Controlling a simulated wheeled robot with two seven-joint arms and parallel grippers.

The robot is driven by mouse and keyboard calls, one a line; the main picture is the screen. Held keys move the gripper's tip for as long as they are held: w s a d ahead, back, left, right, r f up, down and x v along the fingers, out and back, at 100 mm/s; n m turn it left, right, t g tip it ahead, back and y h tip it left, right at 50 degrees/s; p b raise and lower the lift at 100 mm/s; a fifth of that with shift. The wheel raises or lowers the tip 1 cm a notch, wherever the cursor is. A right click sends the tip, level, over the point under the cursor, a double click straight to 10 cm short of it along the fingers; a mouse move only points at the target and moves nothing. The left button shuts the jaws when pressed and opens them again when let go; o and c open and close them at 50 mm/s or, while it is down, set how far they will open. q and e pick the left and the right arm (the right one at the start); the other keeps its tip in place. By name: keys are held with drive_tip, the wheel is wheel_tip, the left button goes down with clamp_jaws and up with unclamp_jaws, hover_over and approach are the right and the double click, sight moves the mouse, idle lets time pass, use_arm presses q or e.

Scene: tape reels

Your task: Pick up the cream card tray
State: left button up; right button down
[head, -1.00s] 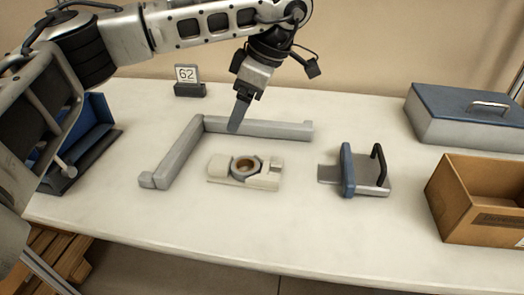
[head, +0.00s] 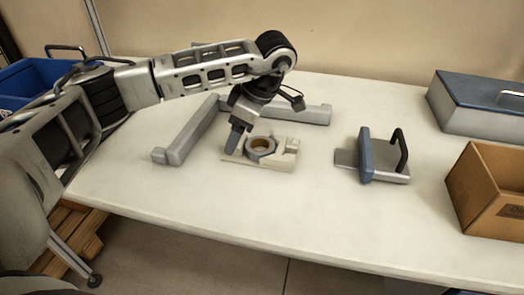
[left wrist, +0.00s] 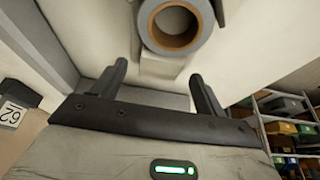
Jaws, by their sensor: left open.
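The cream card tray (head: 285,161) lies flat on the white table, with a grey ring-shaped reel with a brown core (head: 260,146) sitting in it. In the left wrist view the reel (left wrist: 176,42) shows large beyond the fingers, with part of the cream tray (left wrist: 160,67) around it. My left gripper (head: 236,143) is open and low at the tray's left end, fingers pointing down. In the left wrist view its two fingers (left wrist: 158,78) are spread apart with nothing between them. I cannot tell whether they touch the tray. My right gripper is not in view.
A grey L-shaped fence (head: 187,137) runs behind and left of the tray. A grey slide with a blue plate (head: 365,156) and black handle stands to the right. A blue-lidded box (head: 480,100) and cardboard box (head: 480,195) are farther right. The table's front is clear.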

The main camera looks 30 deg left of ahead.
use_arm(q)
drive_tip(key=shift+x, duration=1)
drive_tip(key=c, duration=1.2)
drive_tip(key=shift+r, duration=0.85)
drive_tip(key=s+r+p, duration=0.1)
drive_tip(key=s+r, duration=0.2)
drive_tip(key=s, duration=0.1)
drive_tip(key=s+d+r+p, duration=0.1)
drive_tip(key=s+r, duration=0.3)
drive_tip(key=s, duration=0.1)
drive_tip(key=s+d+r+p, duration=0.1)
drive_tip(key=s+r, duration=0.3)
drive_tip(key=s, duration=0.1)
drive_tip(key=shift+r, duration=0.15)
